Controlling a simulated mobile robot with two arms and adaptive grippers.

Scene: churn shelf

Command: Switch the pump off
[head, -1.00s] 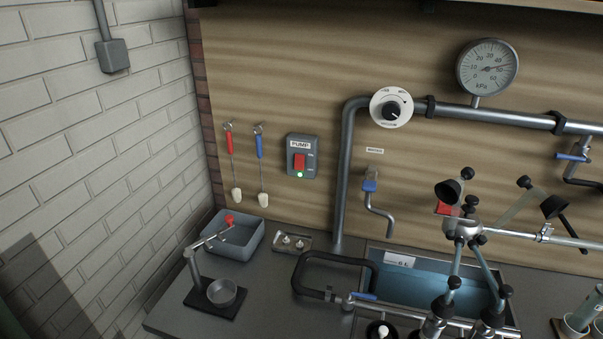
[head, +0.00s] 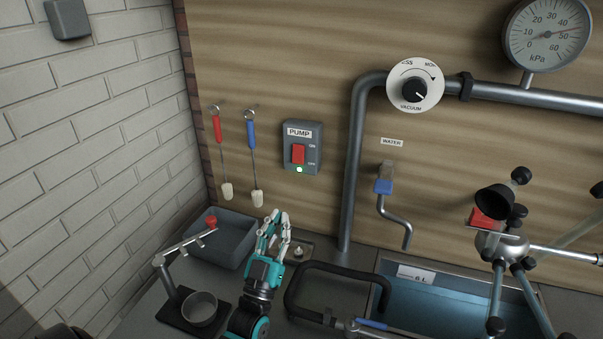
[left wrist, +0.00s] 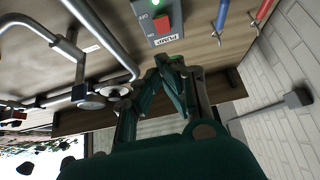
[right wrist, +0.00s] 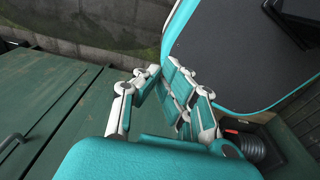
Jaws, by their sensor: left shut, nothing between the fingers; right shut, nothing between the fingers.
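The pump switch box (head: 314,135) is a grey box on the wooden wall, labelled PUMP, with a red rocker (head: 298,154) and a lit green lamp (head: 299,170) below it. The box also shows in the left wrist view (left wrist: 175,38), beyond the fingers. My left gripper (head: 276,218) is shut and empty, pointing up, below the box and apart from it in the head view. My right gripper (right wrist: 172,70) is shut and empty, and shows only in the right wrist view, away from the switch.
Red (head: 219,150) and blue (head: 252,150) brushes hang left of the switch. A vertical pipe (head: 353,170) and a water tap (head: 384,186) are to its right. A grey bin (head: 232,238), a stand with a cup (head: 199,308) and a sink (head: 440,300) are below. The wall around the switch is clear.

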